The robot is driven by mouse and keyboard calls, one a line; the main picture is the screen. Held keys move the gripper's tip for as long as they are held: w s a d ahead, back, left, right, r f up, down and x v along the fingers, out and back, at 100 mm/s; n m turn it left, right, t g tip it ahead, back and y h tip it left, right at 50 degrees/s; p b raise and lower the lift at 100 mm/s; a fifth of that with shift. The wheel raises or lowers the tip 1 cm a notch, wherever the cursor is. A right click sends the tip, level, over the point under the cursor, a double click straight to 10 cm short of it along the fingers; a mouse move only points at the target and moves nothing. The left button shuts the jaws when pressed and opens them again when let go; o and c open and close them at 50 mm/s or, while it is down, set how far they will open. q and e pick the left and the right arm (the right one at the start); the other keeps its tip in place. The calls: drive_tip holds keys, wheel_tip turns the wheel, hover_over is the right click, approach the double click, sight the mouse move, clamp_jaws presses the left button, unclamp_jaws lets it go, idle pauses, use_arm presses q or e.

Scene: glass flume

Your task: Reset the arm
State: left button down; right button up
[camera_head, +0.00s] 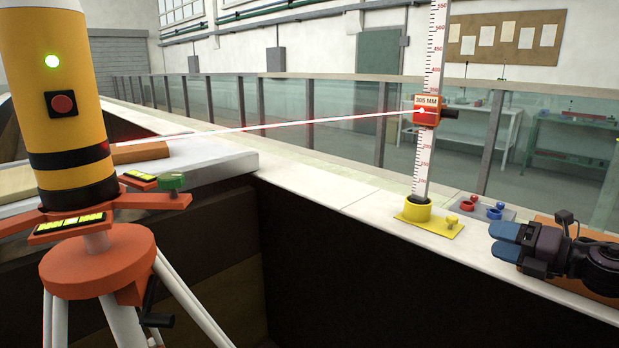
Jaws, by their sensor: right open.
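My right gripper (507,241) comes in at the right edge, above the pale ledge. Its two blue fingertips are apart and nothing is between them. It is to the right of the yellow base (432,222) of the upright measuring staff (436,55), apart from it. An orange slider (427,111) reading "305 MM" sits on the staff. A yellow laser level (70,110) with a lit green light stands on an orange tripod (100,262) at the left. Its red beam meets the slider. My left gripper is not in view.
A small grey plate (481,208) with red and blue knobs lies on the ledge between the staff and my right gripper. The glass wall (335,112) runs behind the ledge. A dark open channel lies in front of it.

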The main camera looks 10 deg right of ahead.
drive_tip(key=s+a+f+m+h, duration=0.1)
drive_tip(key=s+f+m+h, duration=0.25)
drive_tip(key=f+m, duration=0.35)
drive_tip(key=s+a+f+m+t+h+p, duration=0.1)
drive_tip(key=s+a+f+m+h, duration=0.1)
drive_tip(key=s+f+m, duration=0.35)
drive_tip(key=s+a+f+m+h, duration=0.1)
drive_tip(key=s+f+m+h, duration=0.1)
drive_tip(key=f+m, duration=0.55)
drive_tip(key=s+a+f+m+g, duration=0.1)
drive_tip(key=s+a+f+m, duration=0.2)
drive_tip(key=s, duration=0.3)
drive_tip(key=s+a+f+m+g+h+p, duration=0.1)
drive_tip(key=s+a+f+m, duration=0.2)
drive_tip(key=s+f, duration=0.3)
drive_tip(key=s+a+f+m+g+h, duration=0.1)
drive_tip(key=s+a+f+m, duration=0.3)
drive_tip(key=s, duration=0.3)
drive_tip(key=shift+s+a+f+g+p, duration=0.2)
drive_tip(key=shift+s+a+g+p, duration=0.15)
drive_tip(key=shift+a, duration=0.3)
drive_tip(key=shift+w, duration=0.1)
